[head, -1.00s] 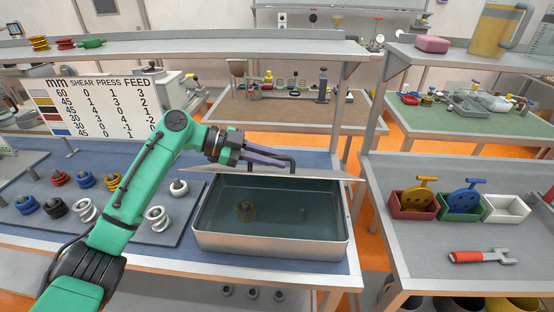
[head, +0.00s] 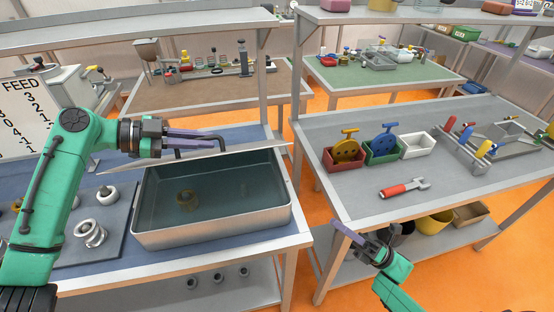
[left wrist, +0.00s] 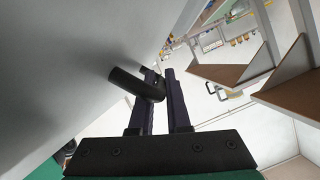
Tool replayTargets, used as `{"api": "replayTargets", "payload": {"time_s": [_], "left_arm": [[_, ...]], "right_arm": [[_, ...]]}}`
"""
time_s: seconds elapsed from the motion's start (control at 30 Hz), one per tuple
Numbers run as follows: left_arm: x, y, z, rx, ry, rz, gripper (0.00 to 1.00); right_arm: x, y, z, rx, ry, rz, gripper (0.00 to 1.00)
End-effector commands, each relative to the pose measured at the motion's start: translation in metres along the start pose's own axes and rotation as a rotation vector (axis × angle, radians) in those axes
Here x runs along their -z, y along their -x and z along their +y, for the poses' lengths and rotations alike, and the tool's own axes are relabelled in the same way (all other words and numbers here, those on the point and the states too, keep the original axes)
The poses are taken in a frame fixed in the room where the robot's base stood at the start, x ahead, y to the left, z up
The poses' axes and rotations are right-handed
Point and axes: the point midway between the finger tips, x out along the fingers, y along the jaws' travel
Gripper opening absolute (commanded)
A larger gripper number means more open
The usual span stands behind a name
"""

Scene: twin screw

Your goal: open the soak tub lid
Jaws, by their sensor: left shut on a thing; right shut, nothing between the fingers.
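The soak tub (head: 215,231) is a metal basin on the left bench, holding dark liquid with a brass-coloured ring (head: 187,200) in it. Its lid (head: 120,160) is a flat grey panel raised at the tub's back edge, and the basin is open to view. My left gripper (head: 208,139) is shut on the lid's dark bar handle (head: 222,143) behind the tub. In the left wrist view the handle (left wrist: 135,84) lies between the fingers, with the grey lid face beside it. My right gripper (head: 352,236) is shut and empty, in front of the right bench's near edge.
The right bench holds red, green and white bins (head: 418,145), a red-handled tool (head: 404,188) and a rack with coloured handles (head: 480,150). White and metal spools (head: 91,234) sit left of the tub. Orange floor shows between the benches.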

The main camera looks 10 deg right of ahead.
Motion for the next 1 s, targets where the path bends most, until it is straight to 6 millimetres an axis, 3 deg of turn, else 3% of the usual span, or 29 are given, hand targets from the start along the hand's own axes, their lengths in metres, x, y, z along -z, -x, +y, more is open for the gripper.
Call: {"api": "replayTargets", "payload": {"time_s": [0.1,0.27,1.0], "left_arm": [[0.001,0.0,-0.001,0.002,-0.001,0.001,0.0],[0.001,0.0,-0.001,0.002,-0.001,0.001,0.0],[0.001,0.0,-0.001,0.001,-0.001,0.001,0.0]], "right_arm": [[-0.01,-0.008,0.011,-0.06,0.077,0.003,0.0],[-0.009,-0.029,0.013,-0.061,0.078,0.001,0.0],[-0.009,-0.193,0.021,-0.059,0.075,0.0,0.0]]}}
